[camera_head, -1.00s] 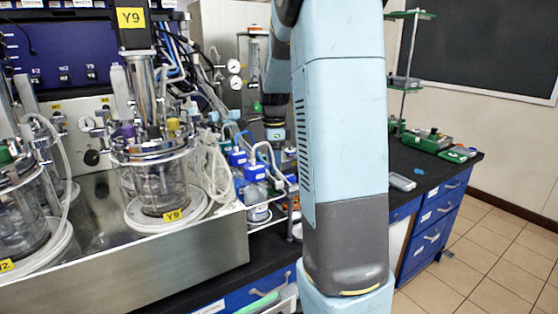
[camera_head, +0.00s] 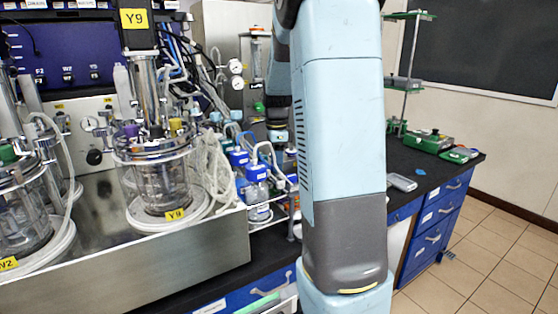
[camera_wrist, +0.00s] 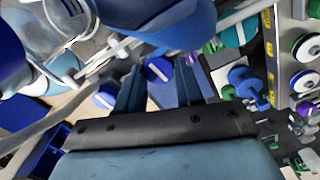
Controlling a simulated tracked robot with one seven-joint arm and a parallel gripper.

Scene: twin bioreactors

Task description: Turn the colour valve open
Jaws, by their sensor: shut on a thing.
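In the wrist view, my gripper (camera_wrist: 158,88) has its two dark blue fingers on either side of a small blue knob with a white stripe (camera_wrist: 158,68), which appears to be the colour valve's handle. The jaws are shut on it, though the exact contact is hard to see. The valve's body and its pipe are mostly hidden. In the head view, my wrist hangs behind my upper arm, near the blue-capped bottles (camera_head: 257,175). The fingertips and the valve cannot be made out there.
Other coloured knobs, teal (camera_wrist: 240,32) and blue (camera_wrist: 246,80), lie close by on the right in the wrist view. A large blue cap (camera_wrist: 165,18) crowds the top. Glass reactor Y9 (camera_head: 160,185) with loose tubing stands left in the head view. Floor at right is clear.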

